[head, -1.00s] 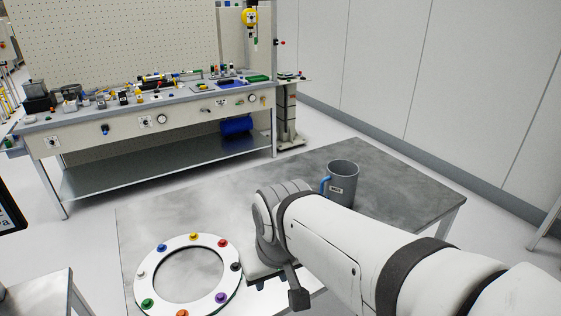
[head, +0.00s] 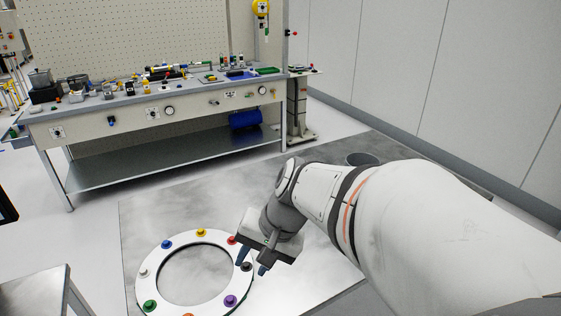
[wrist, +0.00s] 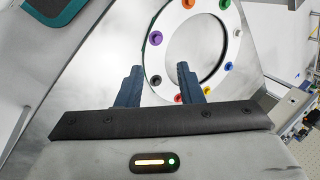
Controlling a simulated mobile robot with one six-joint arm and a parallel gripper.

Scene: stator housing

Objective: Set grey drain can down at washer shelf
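The grey drain can stands on the grey metal table (head: 160,214) near its far right side. Only its round rim (head: 362,159) shows above my arm in the head view; its body is hidden. My gripper (head: 252,264) is over the table beside the right edge of the white ring, well left of the can. The can is not seen in the wrist view. I cannot tell which surface is the washer shelf.
The white ring (head: 150,270) with several coloured knobs lies on the table. It also shows in the wrist view (wrist: 236,20). Another table corner (head: 35,290) is at lower left.

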